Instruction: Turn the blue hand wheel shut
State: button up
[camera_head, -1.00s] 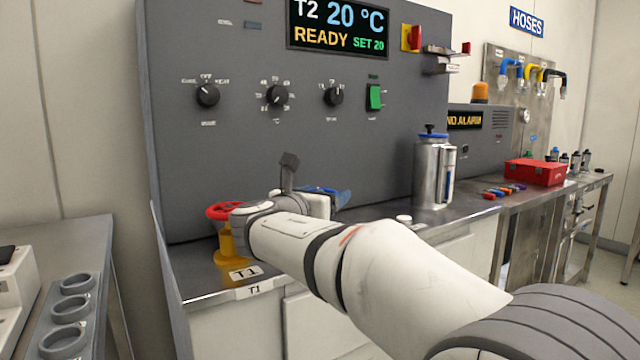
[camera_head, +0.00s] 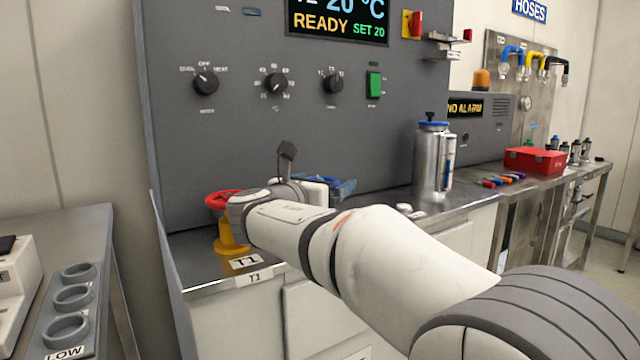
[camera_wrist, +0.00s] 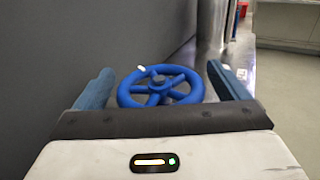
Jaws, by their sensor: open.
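The blue hand wheel (camera_wrist: 160,88) is in the middle of the wrist view, with spokes, a hub and a small white mark on its rim at the upper left. My gripper (camera_wrist: 163,85) is open, one blue finger on each side of the wheel, and gaps show between the fingers and the rim. I cannot tell whether the fingers are level with the wheel or short of it. In the head view my gripper (camera_head: 343,188) is small beyond my arm, in front of the grey panel. A little blue shows there, and my arm hides most of the wheel.
A red hand wheel (camera_head: 222,199) on a yellow body stands left of my wrist by the T1 label (camera_head: 246,262). The grey panel (camera_head: 300,140) rises close behind. A steel flask (camera_head: 433,162) stands to the right on the counter. A red box (camera_head: 535,160) is farther right.

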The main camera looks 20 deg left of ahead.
notch_tip(320, 180, up, 10)
jog(key=p, duration=0.5)
